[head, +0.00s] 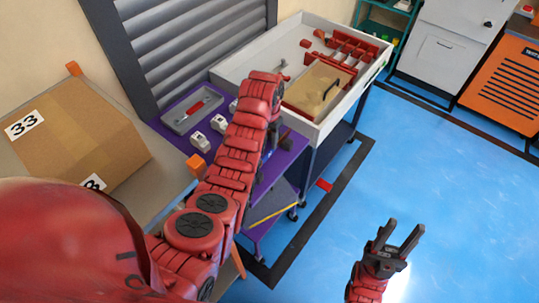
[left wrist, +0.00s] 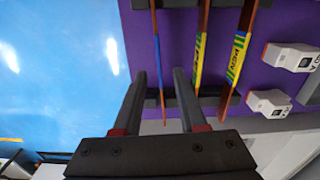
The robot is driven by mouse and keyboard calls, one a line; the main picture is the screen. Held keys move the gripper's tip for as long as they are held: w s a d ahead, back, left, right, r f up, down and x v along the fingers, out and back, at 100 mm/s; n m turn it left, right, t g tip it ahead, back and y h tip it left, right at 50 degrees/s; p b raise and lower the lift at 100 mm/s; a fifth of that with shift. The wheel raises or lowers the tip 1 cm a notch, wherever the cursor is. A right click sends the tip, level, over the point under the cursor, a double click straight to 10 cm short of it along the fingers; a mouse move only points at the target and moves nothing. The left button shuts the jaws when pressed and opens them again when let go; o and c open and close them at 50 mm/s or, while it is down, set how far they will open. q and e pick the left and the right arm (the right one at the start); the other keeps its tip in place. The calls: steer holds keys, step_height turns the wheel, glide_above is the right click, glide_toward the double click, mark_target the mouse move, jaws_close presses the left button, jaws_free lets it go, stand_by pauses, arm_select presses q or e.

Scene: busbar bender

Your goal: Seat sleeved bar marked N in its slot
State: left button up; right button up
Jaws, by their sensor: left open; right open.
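In the left wrist view, three sleeved bars lie side by side over a purple tabletop. One has a blue sleeve (left wrist: 157,55); the middle bar (left wrist: 199,58) and the right bar (left wrist: 236,60) have yellow-green sleeves. The right bar carries lettering; I cannot read an N on any bar. Black supports (left wrist: 212,97) carry the bars. My left gripper (left wrist: 158,73) is open and empty, with the blue-sleeved bar showing between its fingertips; depth is unclear. In the head view my left arm hides the bars. My right gripper (head: 402,238) is open and empty above the blue floor.
The purple cart top (head: 172,138) holds a grey tray (head: 192,108) and white labelled devices (head: 198,140). Behind it, a white-rimmed bench (head: 258,58) holds red parts (head: 350,46) and a tan panel (head: 311,92). A cardboard box (head: 75,140) stands left. Floor at right is clear.

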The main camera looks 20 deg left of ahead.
mark_target(269, 154)
arm_select(q)
steer(key=shift+f, duration=0.1)
step_height(269, 154, down, 3)
steer(key=p, duration=0.2)
steer(key=shift+d+f+p, duration=0.15)
steer(key=shift+f+p, duration=0.05)
steer(key=shift+p, duration=0.2)
steer(key=shift+f, duration=0.8)
jaws_close()
stand_by(0.5)
